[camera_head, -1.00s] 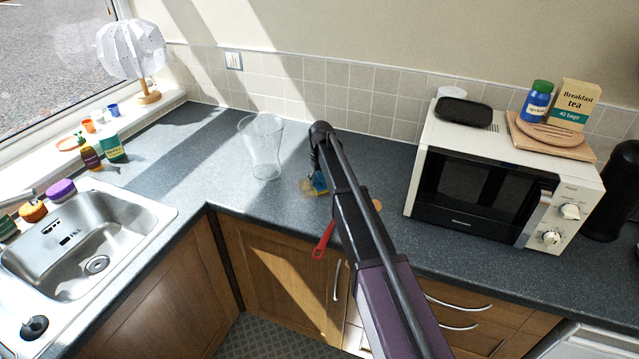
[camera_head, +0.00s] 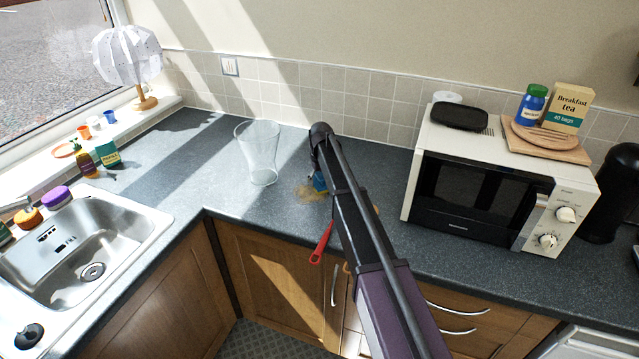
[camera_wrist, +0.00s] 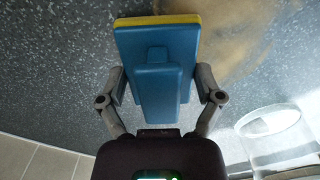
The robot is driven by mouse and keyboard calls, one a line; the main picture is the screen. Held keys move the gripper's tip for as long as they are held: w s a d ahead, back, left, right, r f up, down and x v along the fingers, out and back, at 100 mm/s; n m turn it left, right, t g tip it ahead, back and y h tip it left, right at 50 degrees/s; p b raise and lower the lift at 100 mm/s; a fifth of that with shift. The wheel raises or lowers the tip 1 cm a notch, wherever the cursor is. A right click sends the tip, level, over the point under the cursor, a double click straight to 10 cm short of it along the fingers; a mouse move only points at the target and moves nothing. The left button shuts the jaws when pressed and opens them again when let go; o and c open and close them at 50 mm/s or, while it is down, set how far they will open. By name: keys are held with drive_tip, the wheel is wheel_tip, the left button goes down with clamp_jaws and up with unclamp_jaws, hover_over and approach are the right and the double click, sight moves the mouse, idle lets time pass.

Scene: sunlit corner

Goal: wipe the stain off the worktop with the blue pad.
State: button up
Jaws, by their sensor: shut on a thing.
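The blue pad (camera_wrist: 155,60), a blue block with a raised grip and a yellow layer along its far edge, is held between the fingers of my gripper (camera_wrist: 160,88). In the head view only a bit of the blue pad (camera_head: 320,182) shows beside my arm. The brown, smeary stain (camera_wrist: 228,38) lies on the worktop at the pad's right in the wrist view. In the head view the stain (camera_head: 307,193) is just left of and in front of the pad. I cannot tell whether the pad touches the worktop (camera_head: 225,195). My arm hides part of this area.
A clear glass vase (camera_head: 260,153) stands close by on the left and also shows in the wrist view (camera_wrist: 272,135). A red-handled utensil (camera_head: 321,243) sticks out over the front edge. The microwave (camera_head: 480,195) is at right, the sink (camera_head: 85,240) at left.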

drive_tip(key=shift+w+d, duration=0.2)
drive_tip(key=shift+w, duration=0.3)
drive_tip(key=shift+w+d, duration=0.15)
drive_tip(key=shift+w, duration=0.3)
drive_tip(key=shift+a, duration=0.1)
drive_tip(key=shift+w+a, duration=0.35)
drive_tip(key=shift+a, duration=0.4)
drive_tip(key=shift+s, duration=0.1)
drive_tip(key=shift+s+a+f, duration=0.1)
drive_tip(key=shift+s+a, duration=0.15)
drive_tip(key=shift+s, duration=0.55)
drive_tip(key=shift+s+a, duration=0.25)
drive_tip(key=shift+s, duration=0.6)
drive_tip(key=shift+s+a, duration=0.1)
